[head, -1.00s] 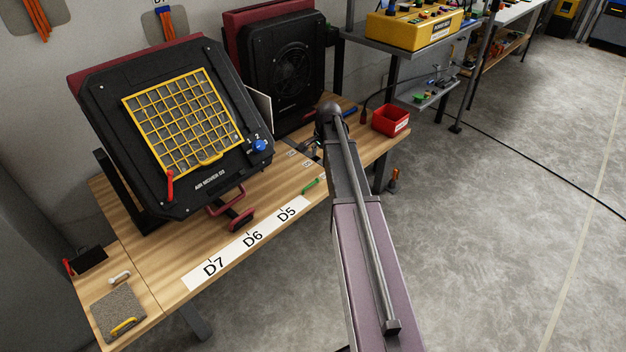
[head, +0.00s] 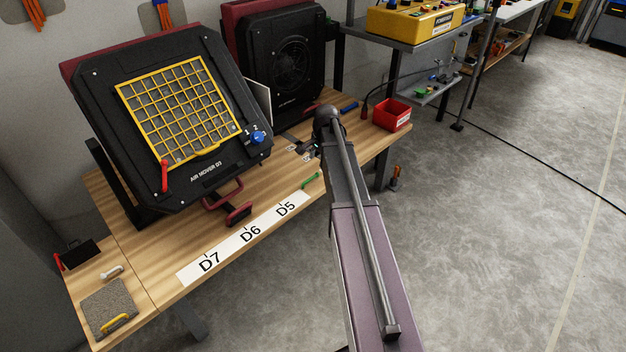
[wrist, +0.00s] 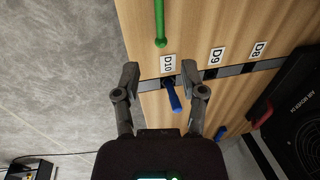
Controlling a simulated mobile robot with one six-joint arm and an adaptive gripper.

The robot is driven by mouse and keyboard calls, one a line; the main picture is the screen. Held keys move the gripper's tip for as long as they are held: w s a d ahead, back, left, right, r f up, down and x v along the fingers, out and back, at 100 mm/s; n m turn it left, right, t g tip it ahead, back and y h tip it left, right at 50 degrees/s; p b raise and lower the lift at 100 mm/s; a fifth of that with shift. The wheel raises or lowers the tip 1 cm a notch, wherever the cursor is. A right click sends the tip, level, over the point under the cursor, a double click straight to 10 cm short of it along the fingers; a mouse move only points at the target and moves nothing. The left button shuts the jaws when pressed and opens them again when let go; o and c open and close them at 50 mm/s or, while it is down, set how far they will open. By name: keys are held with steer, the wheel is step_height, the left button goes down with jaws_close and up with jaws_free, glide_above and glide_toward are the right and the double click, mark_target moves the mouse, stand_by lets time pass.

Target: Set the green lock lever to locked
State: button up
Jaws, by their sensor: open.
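The green lock lever (head: 309,180) lies at the front edge of the wooden bench, right of the D5 label. It also shows at the top of the wrist view (wrist: 160,25), hanging toward the D10 label, its upper end cut off by the frame. My gripper (wrist: 160,76) is open with its two fingers spread over the bench edge. The green lever lies beyond the fingertips, apart from them. A blue handle (wrist: 173,97) stands in the gap between the fingers, and I cannot tell whether it touches one. In the head view my arm hides most of the gripper.
A black air mover (head: 180,110) with a yellow grille stands at the left, another (head: 290,70) behind it. A red bin (head: 392,114) sits at the bench's right end. The D7-D6-D5 label strip (head: 275,216) runs along the front. The floor at right is open.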

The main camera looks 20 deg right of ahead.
mark_target(314, 177)
steer(key=shift+w+a+f+b, duration=0.1)
steer(key=shift+w+f+b, duration=0.15)
steer(key=shift+f+b, duration=1.15)
steer(key=shift+w+a+f+b, duration=0.1)
steer(key=shift+w+f+b, duration=0.2)
steer(key=shift+f+b, duration=1.05)
steer(key=shift+w+a+f+b, duration=0.1)
steer(key=shift+w+f+b, duration=0.15)
steer(key=shift+f+b, duration=1.15)
steer(key=shift+f, duration=0.15)
jaws_close()
